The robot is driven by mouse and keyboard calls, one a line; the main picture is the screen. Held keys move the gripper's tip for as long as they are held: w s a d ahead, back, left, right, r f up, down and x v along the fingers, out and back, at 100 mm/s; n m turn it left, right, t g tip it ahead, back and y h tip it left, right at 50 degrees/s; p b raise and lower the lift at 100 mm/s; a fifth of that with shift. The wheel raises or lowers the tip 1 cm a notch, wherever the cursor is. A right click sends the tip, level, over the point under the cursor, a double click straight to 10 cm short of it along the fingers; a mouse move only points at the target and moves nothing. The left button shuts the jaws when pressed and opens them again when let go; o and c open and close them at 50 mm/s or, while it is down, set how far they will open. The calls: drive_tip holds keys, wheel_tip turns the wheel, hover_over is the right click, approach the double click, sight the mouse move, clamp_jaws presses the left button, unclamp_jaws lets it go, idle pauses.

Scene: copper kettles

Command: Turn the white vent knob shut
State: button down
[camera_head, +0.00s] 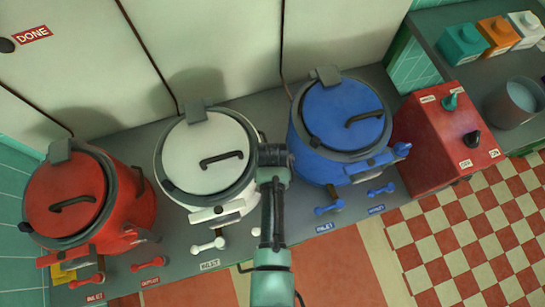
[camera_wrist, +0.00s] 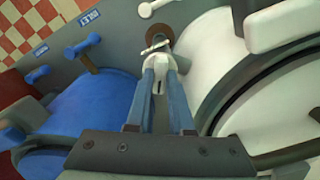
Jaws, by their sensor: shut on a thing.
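The white kettle (camera_head: 208,155) stands between the red and blue kettles, with its lid closed and latch at the front. My gripper reaches down into the gap between the white and blue kettles. In the wrist view my gripper (camera_wrist: 160,68) is shut on a small white knob (camera_wrist: 158,62), which I take for the vent knob. Its fingers sit on either side of the knob, and part of it is hidden between them. In the head view my arm and wrist hide the knob. Its turned angle cannot be told clearly.
The blue kettle (camera_head: 342,115) is close on the right of my arm. White taps (camera_head: 208,246) and blue taps (camera_head: 328,208) stick up along the counter front. The red kettle (camera_head: 75,195) stands left, and a red control box (camera_head: 440,140) right.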

drive_tip(key=m+p, duration=0.1)
drive_tip(key=m, duration=0.5)
drive_tip(key=m+p, duration=0.1)
drive_tip(key=m, duration=0.4)
drive_tip(key=shift+m, duration=0.4)
idle(0.3)
drive_tip(key=c, duration=0.8)
unclamp_jaws()
wheel_tip(320, 180, up, 13)
idle(0.4)
